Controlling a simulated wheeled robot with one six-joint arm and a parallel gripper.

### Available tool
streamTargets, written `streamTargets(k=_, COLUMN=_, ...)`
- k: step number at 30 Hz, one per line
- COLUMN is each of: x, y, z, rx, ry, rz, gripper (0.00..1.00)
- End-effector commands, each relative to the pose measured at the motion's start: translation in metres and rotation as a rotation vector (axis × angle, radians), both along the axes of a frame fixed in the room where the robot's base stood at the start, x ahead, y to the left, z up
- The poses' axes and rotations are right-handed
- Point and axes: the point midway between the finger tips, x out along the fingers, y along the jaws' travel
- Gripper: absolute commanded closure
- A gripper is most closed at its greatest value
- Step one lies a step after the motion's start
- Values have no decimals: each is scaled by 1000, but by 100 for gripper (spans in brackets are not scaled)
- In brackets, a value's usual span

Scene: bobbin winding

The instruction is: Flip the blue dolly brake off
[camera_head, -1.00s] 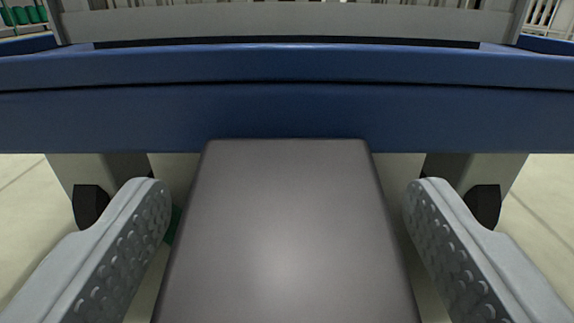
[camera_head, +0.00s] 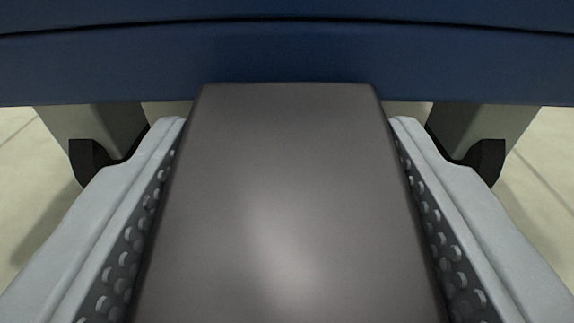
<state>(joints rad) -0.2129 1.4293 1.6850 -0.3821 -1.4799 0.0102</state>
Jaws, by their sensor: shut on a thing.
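A dark grey flat plate, which looks like the brake pedal (camera_head: 285,200), juts out toward me from under the blue dolly (camera_head: 290,62). My gripper (camera_head: 290,135) has one ridged, studded finger on each side of the plate. Both fingers lie against its side edges, and the gripper is shut on it. The plate's near end runs out of the bottom of the view. Its underside and where it joins the dolly are hidden.
Pale legs with black wheel parts stand below the blue frame at left (camera_head: 88,160) and right (camera_head: 486,160). Light floor (camera_head: 545,190) shows clear on both outer sides.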

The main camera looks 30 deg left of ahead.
Motion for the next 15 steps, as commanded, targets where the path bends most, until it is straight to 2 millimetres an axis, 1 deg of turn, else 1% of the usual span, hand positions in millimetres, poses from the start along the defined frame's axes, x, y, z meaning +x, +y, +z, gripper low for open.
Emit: streamTargets(k=15, x=0, y=0, z=16, rx=-182, ry=268, rz=0, gripper=86)
